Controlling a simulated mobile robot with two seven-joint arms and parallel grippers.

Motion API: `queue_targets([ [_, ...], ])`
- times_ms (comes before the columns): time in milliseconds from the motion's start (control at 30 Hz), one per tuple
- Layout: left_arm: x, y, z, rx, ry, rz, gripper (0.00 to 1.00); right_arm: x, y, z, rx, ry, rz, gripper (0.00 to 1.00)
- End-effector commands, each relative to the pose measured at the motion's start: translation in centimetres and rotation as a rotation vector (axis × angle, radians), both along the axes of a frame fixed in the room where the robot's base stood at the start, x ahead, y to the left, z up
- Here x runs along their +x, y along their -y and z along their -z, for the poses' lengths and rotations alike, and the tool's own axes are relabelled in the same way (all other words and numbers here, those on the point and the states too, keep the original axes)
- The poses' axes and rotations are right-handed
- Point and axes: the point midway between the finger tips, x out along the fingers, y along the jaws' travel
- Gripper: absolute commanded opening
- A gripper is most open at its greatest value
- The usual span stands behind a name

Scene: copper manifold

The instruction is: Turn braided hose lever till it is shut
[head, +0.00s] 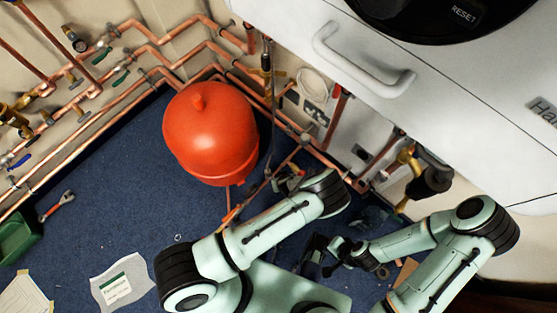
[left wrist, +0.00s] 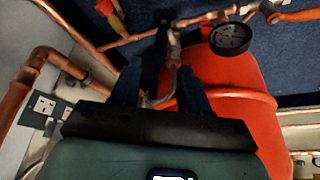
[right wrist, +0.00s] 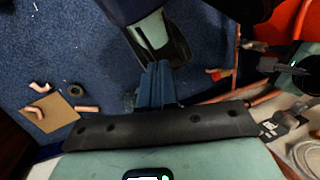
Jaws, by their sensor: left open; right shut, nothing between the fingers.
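The braided hose is a thin grey line (head: 267,100) beside the red vessel (head: 210,130) in the head view. In the left wrist view, a grey hose and its fitting (left wrist: 174,62) show between and just beyond the fingers of my left gripper (left wrist: 158,88), which is open. A dark shape (left wrist: 150,62) stands by that fitting; I cannot tell whether it is the lever. In the head view my left gripper (head: 284,183) is low by the pipes, partly hidden by its arm. My right gripper (right wrist: 157,85) is shut and empty; it also shows in the head view (head: 335,262), away from the pipes.
A round black gauge (left wrist: 231,38) and a red handle (left wrist: 112,22) are near the left gripper. The white boiler (head: 440,90) overhangs at right. Copper pipes (head: 100,100) line the walls. Copper offcuts lie on cardboard (right wrist: 50,115). Blue carpet (head: 110,195) is largely clear at left.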

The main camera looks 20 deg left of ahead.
Motion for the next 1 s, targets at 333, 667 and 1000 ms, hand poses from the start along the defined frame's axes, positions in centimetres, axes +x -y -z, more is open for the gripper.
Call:
queue_targets([
  [333,2.0,-1.9,6.9,0.0,-0.002,0.001,0.45,3.1,1.4,2.8,-0.039,0.084,0.035,0.0],
  [667,2.7,-2.5,9.0,-0.001,-0.001,0.0,0.45,4.4,2.0,3.6,-0.056,0.119,0.049,0.0],
  [1000,2.7,-2.5,8.9,-0.001,-0.001,0.0,0.1,4.4,2.0,3.6,-0.056,0.12,0.049,0.0],
])
